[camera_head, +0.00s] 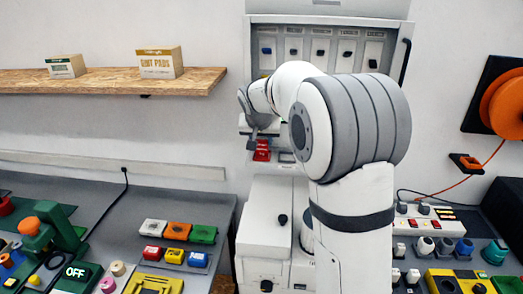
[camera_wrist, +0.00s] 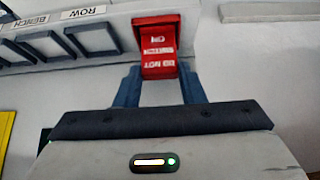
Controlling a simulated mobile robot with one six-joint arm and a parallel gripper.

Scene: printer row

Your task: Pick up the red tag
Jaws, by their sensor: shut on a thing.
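The red tag (camera_wrist: 157,38) with white lettering, including "DO NOT", shows upside down at the top middle of the wrist view. My gripper (camera_wrist: 158,74) is shut on the red tag, with a blue finger at each side of its lower part. In the head view the red tag (camera_head: 262,152) shows below my gripper (camera_head: 257,143), in front of the white cabinet. I cannot tell whether the tag still touches the surface behind it.
The white cabinet (camera_head: 318,20) has a row of switches behind my arm. A wooden shelf (camera_head: 110,82) with two boxes is at left. Benches with coloured tags (camera_head: 176,229) and control blocks (camera_head: 440,246) lie on both sides. An orange reel (camera_head: 505,105) hangs at right.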

